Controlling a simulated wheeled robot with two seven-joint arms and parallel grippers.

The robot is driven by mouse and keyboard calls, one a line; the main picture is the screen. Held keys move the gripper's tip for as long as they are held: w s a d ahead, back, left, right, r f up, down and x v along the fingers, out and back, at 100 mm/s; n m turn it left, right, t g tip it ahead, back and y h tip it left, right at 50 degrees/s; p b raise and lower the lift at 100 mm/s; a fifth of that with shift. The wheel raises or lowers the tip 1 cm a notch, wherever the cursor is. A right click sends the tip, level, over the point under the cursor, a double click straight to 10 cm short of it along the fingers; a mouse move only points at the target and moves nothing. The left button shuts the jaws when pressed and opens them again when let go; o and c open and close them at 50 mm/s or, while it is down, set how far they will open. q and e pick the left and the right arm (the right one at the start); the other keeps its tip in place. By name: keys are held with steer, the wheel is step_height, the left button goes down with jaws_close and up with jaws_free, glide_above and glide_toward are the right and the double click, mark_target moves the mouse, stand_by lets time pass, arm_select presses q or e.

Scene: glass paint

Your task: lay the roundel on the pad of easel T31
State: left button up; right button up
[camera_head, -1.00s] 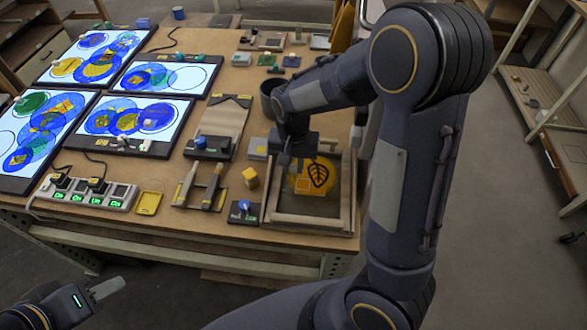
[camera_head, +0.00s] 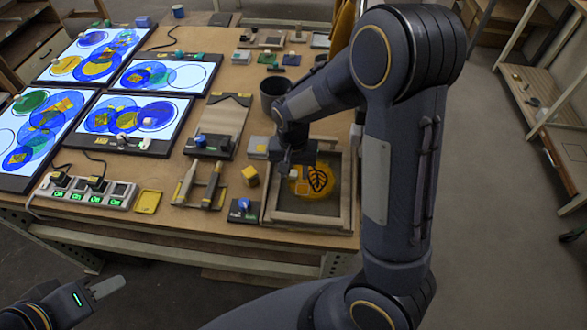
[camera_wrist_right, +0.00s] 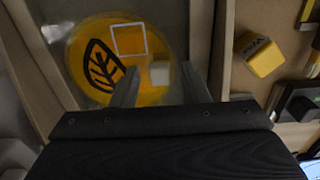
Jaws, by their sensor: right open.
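The roundel, a yellow-orange disc with a black leaf (camera_head: 318,180), lies inside a wooden-framed tray at the table's front right; it also shows in the right wrist view (camera_wrist_right: 88,38). A white square outline and a small pale block (camera_wrist_right: 159,73) show over it. My right gripper (camera_head: 293,163) is over the disc's left part. In the wrist view its fingers (camera_wrist_right: 160,85) are apart, with the pale block between them; no grip on it shows. My left gripper (camera_head: 106,288) is off the table's front at bottom left, its opening unclear. I cannot read a T31 label.
A yellow cube (camera_head: 250,176) and a small dark device with a blue knob (camera_head: 243,208) stand left of the wooden frame (camera_head: 300,220). A dark cup (camera_head: 272,92) stands behind. Lit panels (camera_head: 140,122) fill the table's left. A power strip (camera_head: 85,190) lies at the front left.

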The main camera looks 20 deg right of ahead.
steer(key=shift+r, duration=0.1)
steer(key=shift+r, duration=0.25)
step_height(320, 180, up, 11)
steer(key=s+r+n+t+y, duration=0.2)
steer(key=s+t, duration=0.1)
steer(key=s, duration=0.6)
steer(key=s+r+n+t+y, duration=0.1)
steer(key=s+r+n+t, duration=0.1)
steer(key=s, duration=0.8)
steer(key=shift+n+t+y, duration=0.4)
steer(key=shift+a+r, duration=0.1)
steer(key=shift+c, duration=0.4)
